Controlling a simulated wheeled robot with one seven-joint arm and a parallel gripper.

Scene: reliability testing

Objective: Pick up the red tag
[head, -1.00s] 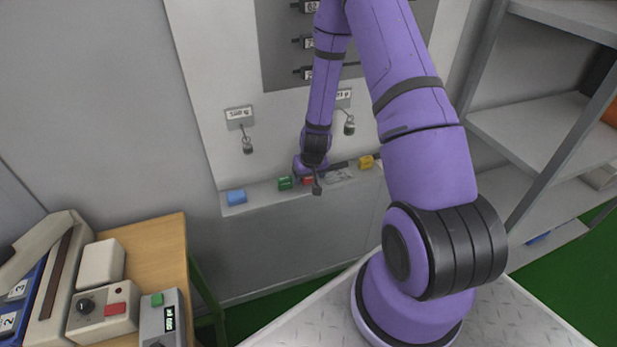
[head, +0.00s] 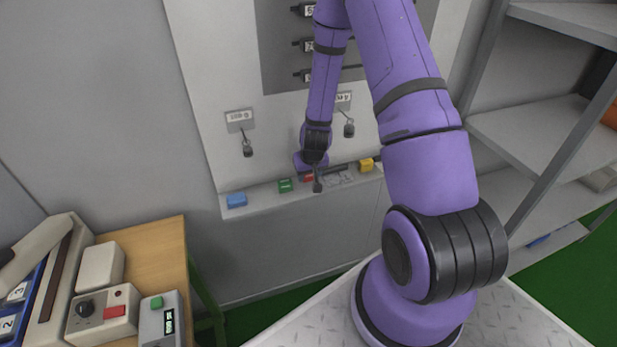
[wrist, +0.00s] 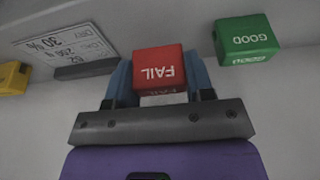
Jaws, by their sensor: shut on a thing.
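The red tag (wrist: 158,70), a block marked FAIL, sits between the two blue fingers of my gripper (wrist: 160,82) in the wrist view. My gripper is shut on it, with a finger against each side. In the head view my gripper (head: 314,178) is at the wall ledge, and a small part of the red tag (head: 308,178) shows beside it. Whether the tag still touches the ledge I cannot tell.
On the ledge (head: 262,194) lie a green GOOD block (wrist: 246,40), a blue block (head: 236,200), a yellow block (head: 366,165) and a printed card (wrist: 66,48). Padlocks (head: 247,149) hang above. A wooden table (head: 150,250) with devices stands at left, grey shelves (head: 540,130) at right.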

